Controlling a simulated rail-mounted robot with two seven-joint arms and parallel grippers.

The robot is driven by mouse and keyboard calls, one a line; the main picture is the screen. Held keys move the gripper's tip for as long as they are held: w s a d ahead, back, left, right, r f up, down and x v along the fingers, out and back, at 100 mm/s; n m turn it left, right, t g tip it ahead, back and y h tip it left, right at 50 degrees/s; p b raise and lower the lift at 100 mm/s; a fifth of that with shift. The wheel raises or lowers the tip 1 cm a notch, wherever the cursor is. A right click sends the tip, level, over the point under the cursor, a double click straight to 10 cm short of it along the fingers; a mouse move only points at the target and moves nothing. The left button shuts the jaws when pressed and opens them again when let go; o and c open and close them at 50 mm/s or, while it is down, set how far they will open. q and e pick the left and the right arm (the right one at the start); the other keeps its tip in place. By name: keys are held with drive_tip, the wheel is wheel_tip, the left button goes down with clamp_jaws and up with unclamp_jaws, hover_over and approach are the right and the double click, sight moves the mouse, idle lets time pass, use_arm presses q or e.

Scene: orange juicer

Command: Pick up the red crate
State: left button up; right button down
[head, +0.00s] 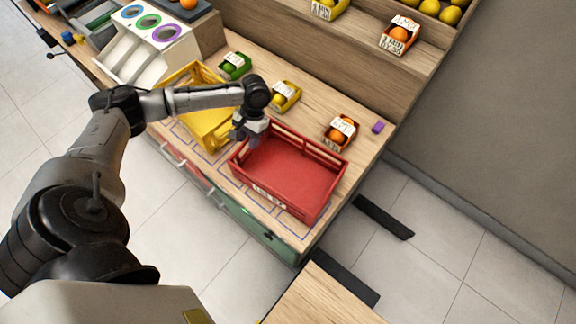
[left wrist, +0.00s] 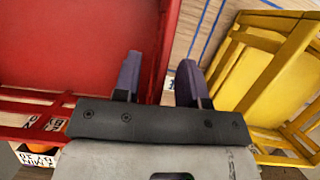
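The red crate (head: 290,165) stands empty and upright near the front right corner of the wooden counter. My left gripper (head: 247,136) is at the crate's left side, next to the yellow crate. In the left wrist view, the two fingers of the left gripper (left wrist: 158,82) are apart. One finger is over the red crate's (left wrist: 75,50) inner side and the other is outside it, so its side wall lies between them. A gap shows between fingers and wall; I cannot see contact. My right gripper is not in view.
The yellow crate (head: 207,128) stands close on the left; it also shows in the left wrist view (left wrist: 270,75). Small labelled boxes of fruit, one with an orange (head: 338,134), stand behind the red crate. A purple block (head: 378,127) lies near the counter's right edge.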

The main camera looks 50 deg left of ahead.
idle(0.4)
use_arm(q)
drive_tip(key=shift+c, duration=0.4)
clamp_jaws()
